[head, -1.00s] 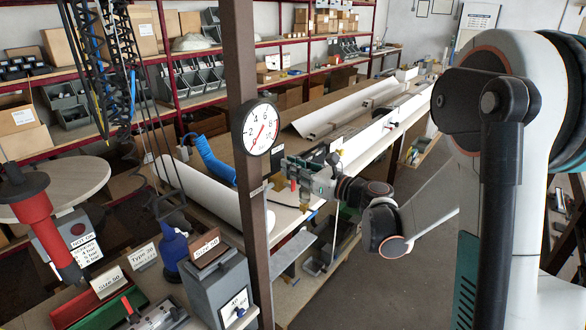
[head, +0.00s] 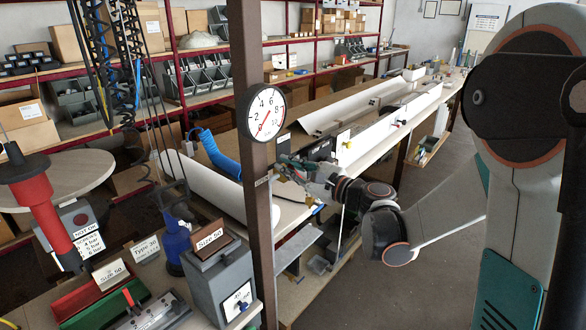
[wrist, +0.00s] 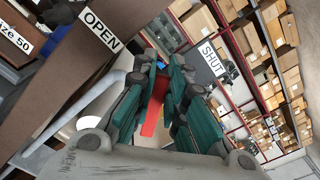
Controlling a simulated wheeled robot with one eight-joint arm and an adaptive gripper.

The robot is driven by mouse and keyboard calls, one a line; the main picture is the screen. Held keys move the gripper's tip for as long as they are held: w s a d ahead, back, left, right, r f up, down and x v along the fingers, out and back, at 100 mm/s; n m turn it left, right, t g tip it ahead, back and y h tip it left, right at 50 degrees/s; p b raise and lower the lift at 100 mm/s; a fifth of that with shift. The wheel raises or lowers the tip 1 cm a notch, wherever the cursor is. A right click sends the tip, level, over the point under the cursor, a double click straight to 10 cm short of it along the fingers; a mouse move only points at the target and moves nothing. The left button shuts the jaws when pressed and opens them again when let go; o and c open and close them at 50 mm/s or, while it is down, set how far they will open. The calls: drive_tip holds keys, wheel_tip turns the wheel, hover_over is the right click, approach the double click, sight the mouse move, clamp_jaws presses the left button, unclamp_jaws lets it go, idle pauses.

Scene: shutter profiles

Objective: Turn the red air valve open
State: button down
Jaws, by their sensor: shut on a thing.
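The red valve handle (wrist: 152,98) shows in the wrist view between the teal-padded fingers of my gripper (wrist: 160,92). The fingers are closed on it. An OPEN label (wrist: 100,30) lies to the left of the handle and a SHUT label (wrist: 212,58) to the right. In the head view my gripper (head: 298,168) is just right of the brown post, at the near edge of the bench. The handle is hidden there by the gripper. A white round gauge (head: 265,113) with a red needle is on the post; its exact reading is unclear.
The brown post (head: 262,210) stands close to the left of my gripper. A white roll (head: 205,188) and long white profiles (head: 395,125) lie on the bench. A grey box (head: 218,280) stands at the front. Open floor lies to the right.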

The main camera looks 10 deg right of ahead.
drive_tip(key=shift+s+a+f+n+b, duration=0.2)
drive_tip(key=shift+a+f+n+b, duration=0.1)
drive_tip(key=shift+n, duration=0.4)
drive_tip(key=shift+s+a+f+n+b, duration=0.15)
drive_tip(key=shift+f+n+b, duration=0.15)
drive_tip(key=shift+n, duration=0.4)
drive_tip(key=c, duration=1.6)
unclamp_jaws()
drive_tip(key=shift+s, duration=0.1)
drive_tip(key=v, duration=1.2)
